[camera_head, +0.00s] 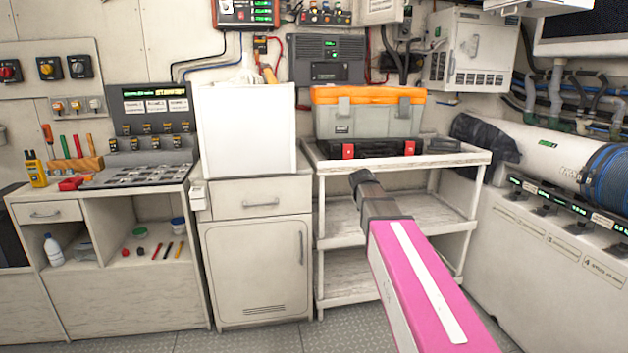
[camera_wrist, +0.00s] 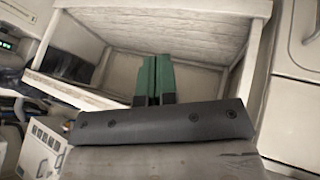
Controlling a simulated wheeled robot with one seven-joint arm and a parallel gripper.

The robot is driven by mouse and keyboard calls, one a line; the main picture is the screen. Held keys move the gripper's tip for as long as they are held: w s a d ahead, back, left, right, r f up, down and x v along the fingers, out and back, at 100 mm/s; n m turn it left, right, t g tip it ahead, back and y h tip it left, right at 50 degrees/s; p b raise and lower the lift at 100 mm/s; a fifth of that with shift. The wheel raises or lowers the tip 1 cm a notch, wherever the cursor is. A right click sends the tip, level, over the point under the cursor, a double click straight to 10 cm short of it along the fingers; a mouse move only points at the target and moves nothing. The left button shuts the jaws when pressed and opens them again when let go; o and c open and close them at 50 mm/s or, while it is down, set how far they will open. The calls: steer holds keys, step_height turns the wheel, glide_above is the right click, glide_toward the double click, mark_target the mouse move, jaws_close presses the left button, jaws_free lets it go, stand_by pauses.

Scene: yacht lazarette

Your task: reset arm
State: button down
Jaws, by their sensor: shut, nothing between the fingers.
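My gripper shows in the wrist view as two green fingers (camera_wrist: 154,80) side by side, shut with nothing between them. A dark mounting plate sits below the fingers. In the head view my pink arm reaches up from the lower right. Its dark end is in front of the white shelf cart (camera_head: 397,160). The fingers are not clear in the head view. In the wrist view a white shelf frame (camera_wrist: 110,17) lies beyond the fingers, and they touch nothing that I can make out.
A grey and orange toolbox (camera_head: 369,119) and a flat black case (camera_head: 375,148) stand on the cart top. A white cabinet (camera_head: 257,265) stands left of the cart, and a workbench (camera_head: 125,302) farther left. A long white housing (camera_head: 545,240) borders the right. Grey floor shows in front.

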steer(key=s+a+f+m+g+y, duration=0.2)
steer(key=s+f+g, duration=0.4)
steer(key=s+f, duration=1.7)
steer(key=s+y, duration=0.1)
steer(key=s, duration=0.2)
steer(key=shift+s+f+y, duration=0.35)
steer(key=shift+y, duration=0.05)
